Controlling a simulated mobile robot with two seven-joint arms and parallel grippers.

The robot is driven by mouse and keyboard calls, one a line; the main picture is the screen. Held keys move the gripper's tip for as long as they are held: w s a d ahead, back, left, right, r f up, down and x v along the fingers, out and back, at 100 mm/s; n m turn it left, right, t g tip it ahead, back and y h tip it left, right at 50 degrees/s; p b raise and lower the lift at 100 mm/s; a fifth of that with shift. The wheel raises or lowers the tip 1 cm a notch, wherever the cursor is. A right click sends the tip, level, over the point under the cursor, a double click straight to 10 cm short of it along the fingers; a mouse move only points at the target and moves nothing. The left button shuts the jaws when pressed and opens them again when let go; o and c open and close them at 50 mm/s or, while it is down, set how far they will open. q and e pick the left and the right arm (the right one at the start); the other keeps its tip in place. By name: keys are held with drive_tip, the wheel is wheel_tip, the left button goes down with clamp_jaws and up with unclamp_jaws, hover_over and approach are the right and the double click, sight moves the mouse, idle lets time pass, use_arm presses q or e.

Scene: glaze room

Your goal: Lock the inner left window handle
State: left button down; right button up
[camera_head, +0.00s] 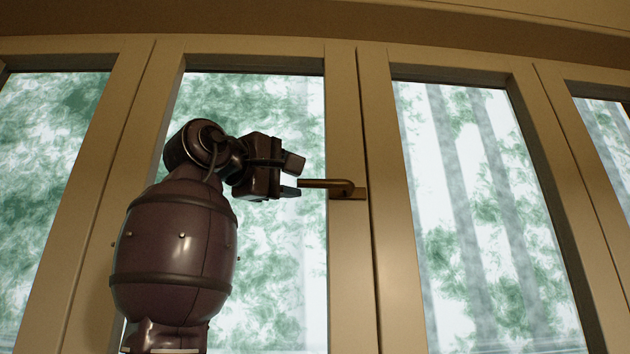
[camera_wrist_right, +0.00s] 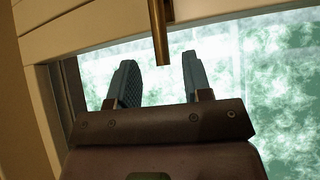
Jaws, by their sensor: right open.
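The window handle (camera_head: 330,185) is a brass lever on the frame stile right of the middle-left pane. It points left, roughly level, with its free end near my right gripper (camera_head: 294,177). In the head view the gripper is open, its fingers just left of the lever's tip. In the right wrist view the lever (camera_wrist_right: 160,35) comes down from the top, and its end lies between the two open fingers (camera_wrist_right: 158,80) without visible contact. My left gripper is not in view.
The window (camera_head: 345,100) has beige frames and several glass panes, with blurred greenery behind. My right arm covers part of the middle-left pane. The pane right of the handle (camera_head: 480,200) is unobstructed. A wall band (camera_head: 300,20) runs above.

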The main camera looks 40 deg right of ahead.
sight(310, 182)
drive_tip(key=p+x, duration=0.1)
drive_tip(key=x, duration=0.5)
drive_tip(key=shift+d, duration=0.35)
clamp_jaws()
